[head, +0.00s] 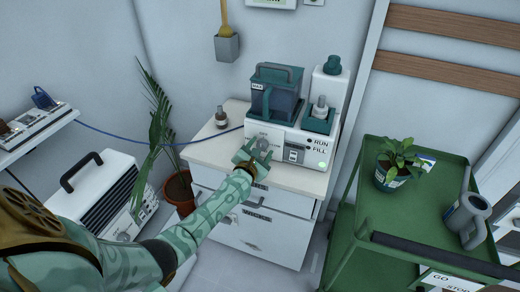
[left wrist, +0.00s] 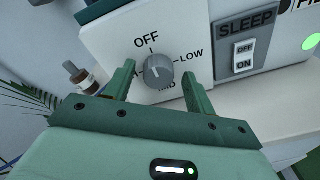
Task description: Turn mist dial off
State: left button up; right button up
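My right gripper is not in view.
A SLEEP switch (left wrist: 244,56) marked OFF and ON sits right of the dial, and a green light (head: 322,164) is lit. A small brown bottle (head: 220,117) stands left of the machine on the white cabinet (head: 205,150). A green cart (head: 400,220) stands at right.

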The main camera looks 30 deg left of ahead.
pick_arm(q)
jog(key=shift+s+d+r+p, duration=0.1)
jog(key=shift+s+r+p, duration=0.1)
jog(key=shift+s+p, duration=0.2)
jog(key=p+v, duration=0.4)
jog(key=v, duration=1.1)
jog(key=shift+s+f, duration=0.15)
jog(key=shift+s, duration=0.1)
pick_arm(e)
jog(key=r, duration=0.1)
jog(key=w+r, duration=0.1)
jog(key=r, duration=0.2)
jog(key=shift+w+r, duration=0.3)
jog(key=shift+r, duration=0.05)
